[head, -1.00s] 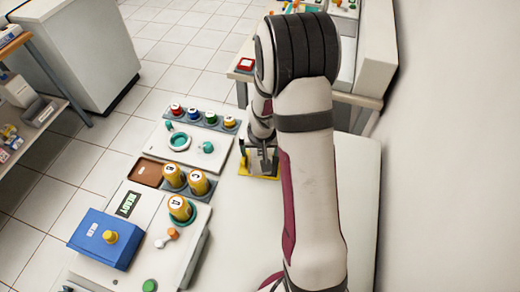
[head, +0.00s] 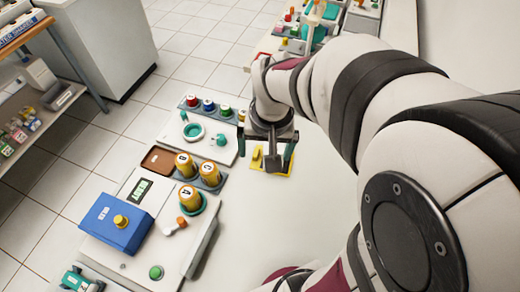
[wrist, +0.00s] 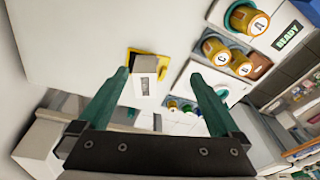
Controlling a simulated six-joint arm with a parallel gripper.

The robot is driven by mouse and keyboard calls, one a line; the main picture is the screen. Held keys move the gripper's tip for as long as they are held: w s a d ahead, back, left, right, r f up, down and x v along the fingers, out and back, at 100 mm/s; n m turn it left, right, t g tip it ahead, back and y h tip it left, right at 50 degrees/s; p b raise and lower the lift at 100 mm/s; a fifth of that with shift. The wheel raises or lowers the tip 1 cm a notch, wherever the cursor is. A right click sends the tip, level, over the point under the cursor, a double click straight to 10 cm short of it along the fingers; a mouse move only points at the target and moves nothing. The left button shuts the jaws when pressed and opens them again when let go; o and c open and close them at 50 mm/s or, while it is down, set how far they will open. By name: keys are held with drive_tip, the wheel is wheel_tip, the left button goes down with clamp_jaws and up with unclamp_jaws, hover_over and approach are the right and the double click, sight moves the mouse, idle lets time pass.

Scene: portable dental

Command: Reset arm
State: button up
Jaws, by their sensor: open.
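My arm covers the right side of the head view.
Left of the gripper is a white panel with yellow canisters (head: 214,174), a blue box with a yellow knob (head: 118,222), a green button (head: 156,271) and a teal ring (head: 194,132). A brown tray (head: 157,160) is beside the canisters. The table's middle is bare.

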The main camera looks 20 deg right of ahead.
drive_tip(key=s+a+r+g+y, duration=0.1)
drive_tip(key=s+a, duration=0.3)
drive_tip(key=s, duration=0.4)
drive_tip(key=s+a+r+g+y, duration=0.1)
drive_tip(key=s+a+r, duration=0.1)
drive_tip(key=s+a, duration=0.3)
drive_tip(key=s, duration=0.2)
drive_tip(key=shift+s, duration=0.35)
